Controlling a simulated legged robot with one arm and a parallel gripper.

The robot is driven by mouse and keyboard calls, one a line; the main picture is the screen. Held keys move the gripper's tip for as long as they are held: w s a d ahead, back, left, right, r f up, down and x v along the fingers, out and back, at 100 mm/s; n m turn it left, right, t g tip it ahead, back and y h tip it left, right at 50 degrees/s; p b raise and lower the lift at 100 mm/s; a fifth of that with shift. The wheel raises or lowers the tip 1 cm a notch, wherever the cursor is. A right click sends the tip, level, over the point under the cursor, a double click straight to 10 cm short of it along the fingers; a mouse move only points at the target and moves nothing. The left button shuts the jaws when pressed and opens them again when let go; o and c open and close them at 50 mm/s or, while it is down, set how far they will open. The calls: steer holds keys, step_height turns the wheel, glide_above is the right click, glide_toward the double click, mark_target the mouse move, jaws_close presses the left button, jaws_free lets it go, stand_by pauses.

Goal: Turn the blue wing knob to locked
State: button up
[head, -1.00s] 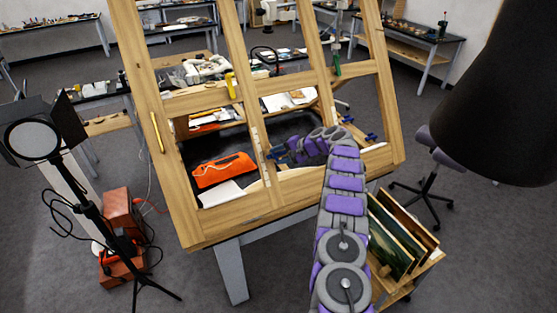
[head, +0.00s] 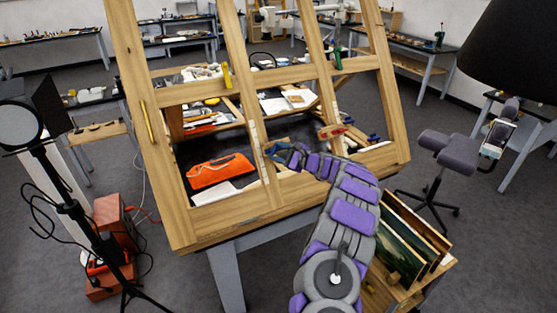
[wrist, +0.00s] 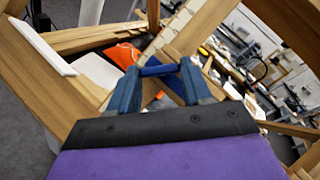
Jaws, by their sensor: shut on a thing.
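A large tilted wooden frame (head: 190,237) with cross bars fills the middle of the head view. My gripper (head: 273,150) is at the lower part of its middle upright. In the wrist view my gripper (wrist: 160,78) has its two blue fingers on either side of a blue wing knob (wrist: 158,70). It is shut on the knob. The knob's blue bar spans between the fingertips. In the head view the knob is too small and too close to the fingers to tell apart. I cannot read any locked marking.
A red knob (head: 332,132) sits on the right upright, with yellow (head: 227,75) and green (head: 338,58) ones higher up. An orange pouch (head: 220,170) lies behind the frame. A lamp stand (head: 75,210) is at left; a picture rack (head: 410,250) and stool (head: 447,145) are at right.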

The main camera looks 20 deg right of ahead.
steer(key=m+t+h+b, duration=0.1)
steer(key=m+b, duration=0.1)
steer(key=m+t+h+b, duration=0.1)
steer(key=m+b, duration=0.1)
steer(key=m, duration=0.1)
steer(key=m+t+h+b, duration=0.1)
steer(key=m+b, duration=0.1)
steer(key=shift+s+a+f, duration=0.15)
steer(key=shift+a+f, duration=0.2)
steer(key=shift+f, duration=0.05)
steer(key=m+h+b, duration=0.2)
steer(key=m+b, duration=0.2)
steer(key=shift+a+t+h, duration=0.1)
steer(key=shift+t+h, duration=0.3)
steer(key=m+h+b, duration=0.1)
steer(key=m+b, duration=0.1)
steer(key=shift+r+h+b, duration=0.1)
steer(key=shift+h+b, duration=0.2)
steer(key=shift+r+m, duration=0.1)
steer(key=shift+m, duration=0.4)
steer(key=o, duration=1)
steer(key=shift+o, duration=0.2)
steer(key=shift+s, duration=0.1)
